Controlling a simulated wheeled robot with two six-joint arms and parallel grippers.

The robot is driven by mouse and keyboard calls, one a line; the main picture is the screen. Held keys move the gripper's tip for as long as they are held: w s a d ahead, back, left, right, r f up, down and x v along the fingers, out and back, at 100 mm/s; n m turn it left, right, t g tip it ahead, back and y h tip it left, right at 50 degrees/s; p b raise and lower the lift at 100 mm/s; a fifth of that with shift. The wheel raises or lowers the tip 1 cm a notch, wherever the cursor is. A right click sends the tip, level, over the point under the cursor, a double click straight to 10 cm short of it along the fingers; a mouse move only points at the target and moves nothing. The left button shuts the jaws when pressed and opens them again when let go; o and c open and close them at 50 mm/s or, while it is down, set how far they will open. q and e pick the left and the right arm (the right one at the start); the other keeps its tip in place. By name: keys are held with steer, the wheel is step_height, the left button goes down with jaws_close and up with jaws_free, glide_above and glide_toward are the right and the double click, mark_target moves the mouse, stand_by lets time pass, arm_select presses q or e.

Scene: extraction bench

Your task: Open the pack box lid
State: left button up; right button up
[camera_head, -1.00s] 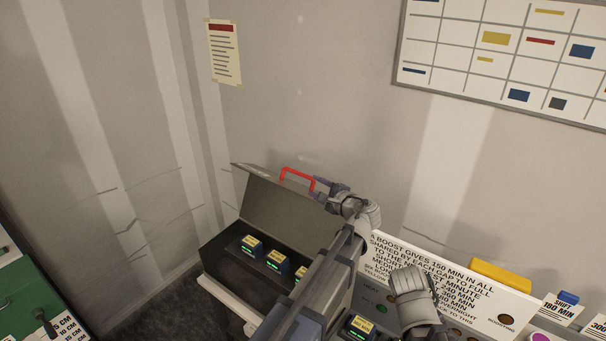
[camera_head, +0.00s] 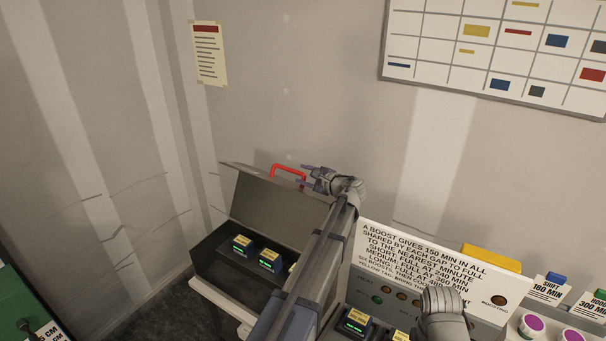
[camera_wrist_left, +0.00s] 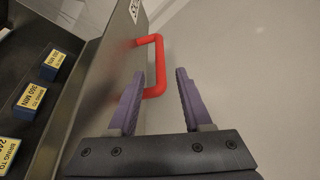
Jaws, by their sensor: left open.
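The pack box (camera_head: 215,272) stands against the wall in the head view. Its dark lid (camera_head: 270,205) is raised and leans back. The red handle (camera_head: 288,173) sits on the lid's upper edge. My left gripper (camera_head: 304,175) is open beside the handle. In the left wrist view the red handle (camera_wrist_left: 158,65) reaches toward the space between the two purple fingers (camera_wrist_left: 157,98), close to the left finger. I cannot tell whether they touch. The lid (camera_wrist_left: 95,85) also shows there. Dark blocks with yellow labels (camera_wrist_left: 30,97) lie inside the box. My right gripper is not seen.
A charging station with a white sign (camera_head: 430,258) stands right of the box and holds more labelled blocks (camera_head: 355,320). A yellow item (camera_head: 492,260) is behind the sign. Purple-topped round items (camera_head: 533,323) are at the right. The wall is close behind the lid.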

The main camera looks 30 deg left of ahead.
mark_target(294, 172)
arm_select(q)
steer(key=shift+w+a+f, duration=0.15)
steer(key=shift+w+a, duration=0.1)
steer(key=shift+a, duration=0.2)
steer(key=b+x, duration=0.2)
steer(key=x, duration=0.4)
steer(key=shift+w+a+f, duration=0.1)
steer(key=shift+w+a, duration=0.05)
steer(key=shift+a, duration=0.2)
jaws_close()
stand_by(0.9)
